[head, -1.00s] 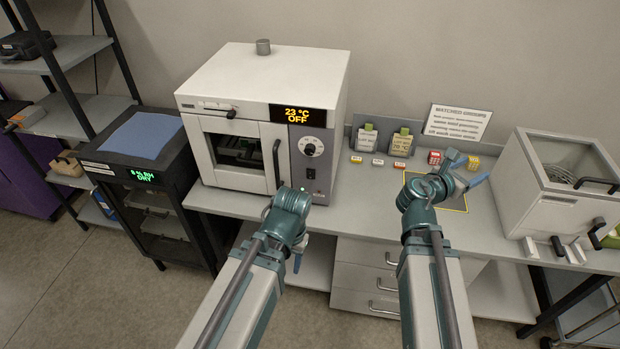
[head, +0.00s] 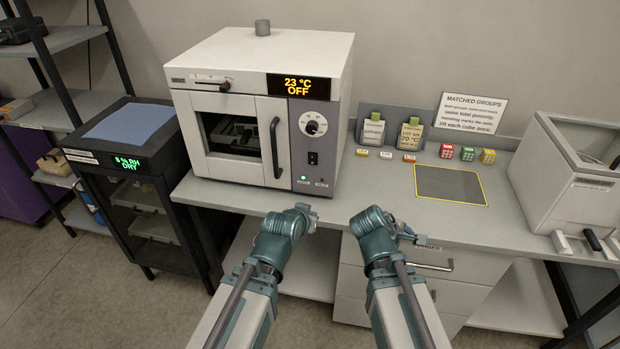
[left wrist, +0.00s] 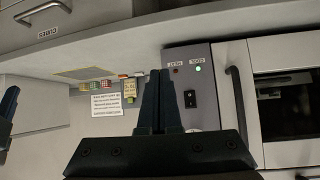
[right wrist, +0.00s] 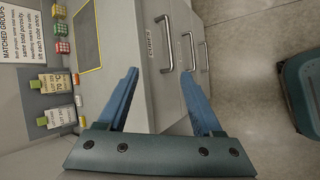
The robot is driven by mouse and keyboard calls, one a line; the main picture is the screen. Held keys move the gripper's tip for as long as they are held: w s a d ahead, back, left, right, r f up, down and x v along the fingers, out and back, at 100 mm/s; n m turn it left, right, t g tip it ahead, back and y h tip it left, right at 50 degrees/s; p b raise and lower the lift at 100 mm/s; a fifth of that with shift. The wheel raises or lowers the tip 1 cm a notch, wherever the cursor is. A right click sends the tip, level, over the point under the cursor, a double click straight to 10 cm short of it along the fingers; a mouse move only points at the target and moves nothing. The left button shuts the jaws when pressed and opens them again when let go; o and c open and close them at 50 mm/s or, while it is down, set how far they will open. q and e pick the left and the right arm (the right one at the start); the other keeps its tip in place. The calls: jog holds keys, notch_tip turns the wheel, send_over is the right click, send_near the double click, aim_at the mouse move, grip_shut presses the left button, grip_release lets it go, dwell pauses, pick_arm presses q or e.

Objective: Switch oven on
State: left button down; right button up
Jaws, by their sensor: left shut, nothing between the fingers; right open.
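The oven (head: 235,90) is a white box at the back left of the bench. Its door, with a dark window and a vertical black handle, is closed. Its display (head: 298,87) reads 23 °C OFF. Below the dial (head: 314,124) is a black rocker switch (head: 313,158), also in the left wrist view (left wrist: 190,98). A green lamp (head: 303,179) glows below it. My left gripper (head: 309,213) is shut and empty, below and in front of the oven's control panel, apart from the switch. My right gripper (head: 408,236) is open and empty, before the bench's drawers; its blue fingers show in the right wrist view (right wrist: 166,95).
A yellow-outlined grey mat (head: 450,184) lies on the bench, with small coloured cubes (head: 467,153) behind it. Two tagged holders (head: 373,130) stand between oven and sign (head: 471,112). A white open-topped box (head: 567,180) is at right. A dry cabinet (head: 130,150) stands left.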

aim_at(312, 157)
pick_arm(q)
jog(key=w+a+t+b, duration=0.1)
jog(key=w+t+b, duration=0.1)
jog(key=t+b, duration=0.2)
jog(key=w+a+r+n+t+b, duration=0.1)
jog(key=w+a+t+b, duration=0.1)
jog(key=t+b, duration=0.3)
jog(key=w+b, duration=0.1)
jog(key=b, duration=0.3)
jog(key=shift+w+n+h+b, duration=0.3)
jog(key=shift+h+b, duration=0.1)
pick_arm(e)
jog(key=s+a+f+m+g+y, duration=0.2)
jog(key=s+a+f+m+y, duration=0.1)
jog(key=a+f, duration=0.6)
jog(key=s+a+f+m+g+y, duration=0.2)
jog(key=s+a+f+m+y, duration=0.1)
jog(key=s+a+f, duration=0.4)
notch_tip(312, 157, down, 5)
jog(key=shift+s+a+r+m+g, duration=0.15)
jog(key=shift+a+m+g, duration=0.15)
jog(key=shift+a+m, duration=0.65)
pick_arm(q)
jog(key=shift+w, duration=0.1)
